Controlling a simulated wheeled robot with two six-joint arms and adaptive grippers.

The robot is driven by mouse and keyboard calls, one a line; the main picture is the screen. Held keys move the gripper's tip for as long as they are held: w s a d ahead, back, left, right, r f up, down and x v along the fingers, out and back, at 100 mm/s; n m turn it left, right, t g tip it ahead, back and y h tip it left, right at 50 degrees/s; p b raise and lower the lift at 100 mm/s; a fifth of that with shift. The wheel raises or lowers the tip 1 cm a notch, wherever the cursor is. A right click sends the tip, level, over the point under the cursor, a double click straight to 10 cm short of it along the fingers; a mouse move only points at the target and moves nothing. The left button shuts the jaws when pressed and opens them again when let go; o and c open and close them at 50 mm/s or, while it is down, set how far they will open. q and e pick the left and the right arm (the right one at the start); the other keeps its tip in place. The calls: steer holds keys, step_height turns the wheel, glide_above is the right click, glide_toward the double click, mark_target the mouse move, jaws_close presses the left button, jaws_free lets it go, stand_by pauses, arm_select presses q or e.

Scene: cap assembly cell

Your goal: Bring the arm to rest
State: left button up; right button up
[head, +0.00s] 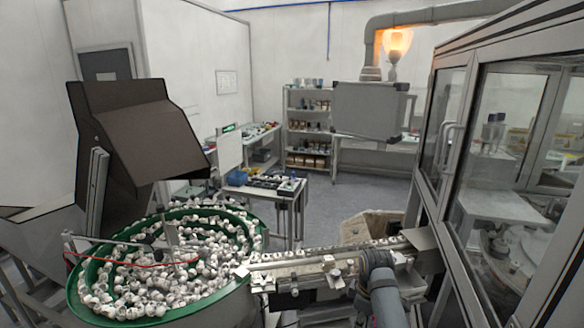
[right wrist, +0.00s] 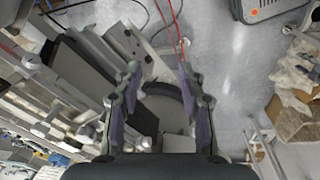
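My right gripper (right wrist: 160,85) shows in the right wrist view with its two purple-padded fingers spread wide apart. Nothing is between the pads; grey floor and machine parts show beyond them. In the head view a grey part of my right arm (head: 380,285) stands at the lower right, in front of the feed rail (head: 300,262). I cannot make out the fingers there, nor tell whether the arm touches the rail. My left arm and left gripper are not in view.
A green-rimmed bowl (head: 78,290) full of white caps stands at the lower left under a dark hopper (head: 130,125). A glazed cabinet (head: 428,185) closes off the right side. A cardboard box (right wrist: 297,118) lies right of the right gripper. Grey floor is open behind the rail.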

steer(key=s+d+f+m, duration=0.4)
steer(key=s+f, duration=0.2)
steer(key=s, duration=0.3)
steer(key=s+d+r+m+t+h, duration=0.15)
steer(key=s+m, duration=0.55)
steer(key=s, duration=1)
step_height(320, 180, down, 32)
steer(key=s+d+b, duration=0.3)
steer(key=b, duration=0.4)
arm_select(q)
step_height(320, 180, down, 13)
steer(key=b, duration=0.6)
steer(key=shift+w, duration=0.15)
arm_select(e)
steer(key=s+f, duration=0.9)
steer(key=f, duration=0.2)
steer(key=s+f+m+g, duration=0.1)
steer(key=s+f, duration=0.8)
steer(key=f, duration=0.3)
steer(key=shift+s+d+f, duration=0.2)
steer(key=shift+s+d, duration=0.15)
